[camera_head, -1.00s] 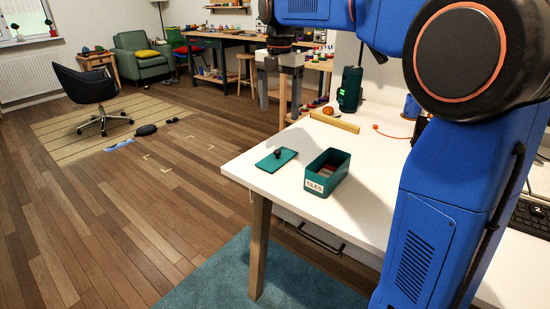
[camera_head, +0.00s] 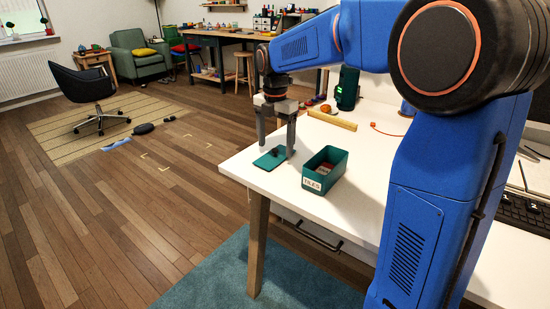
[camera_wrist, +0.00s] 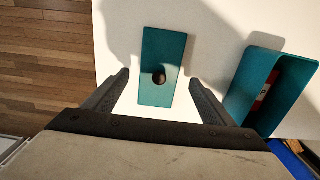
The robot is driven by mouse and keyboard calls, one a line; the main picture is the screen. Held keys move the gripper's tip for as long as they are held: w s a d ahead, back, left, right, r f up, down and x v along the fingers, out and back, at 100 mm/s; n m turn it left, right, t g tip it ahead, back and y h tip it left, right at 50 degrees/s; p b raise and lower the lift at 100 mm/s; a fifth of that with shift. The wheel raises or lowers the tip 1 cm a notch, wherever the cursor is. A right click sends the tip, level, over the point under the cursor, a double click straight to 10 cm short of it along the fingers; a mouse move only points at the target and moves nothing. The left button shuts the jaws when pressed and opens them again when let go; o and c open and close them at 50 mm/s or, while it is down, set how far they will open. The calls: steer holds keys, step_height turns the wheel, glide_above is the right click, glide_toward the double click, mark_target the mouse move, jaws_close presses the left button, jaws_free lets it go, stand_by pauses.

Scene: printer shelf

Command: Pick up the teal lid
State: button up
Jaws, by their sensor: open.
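The teal lid (camera_head: 268,160) lies flat near the left corner of the white table, with a small dark knob at its middle. In the wrist view the lid (camera_wrist: 161,54) lies ahead of my gripper, its knob roughly centred between the fingers. My gripper (camera_head: 276,150) is open and empty, pointing down above the lid; the fingers (camera_wrist: 159,80) show to either side of it in the wrist view. An open teal box (camera_head: 325,178) with a white label stands just right of the lid, with red and white contents (camera_wrist: 263,92) inside.
The white table (camera_head: 340,215) has its left edge close to the lid, with wooden floor beyond. A yellow wooden bar (camera_head: 333,121), a dark green device (camera_head: 347,88) and an orange item (camera_head: 325,109) are farther back. A keyboard (camera_head: 525,213) is at the right.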

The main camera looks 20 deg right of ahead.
mark_target(275, 154)
steer(key=shift+f, duration=1.35)
steer(key=shift+c, duration=0.3)
steer(key=c, duration=1.1)
steer(key=shift+w+r, duration=0.1)
steer(key=shift+r, duration=0.05)
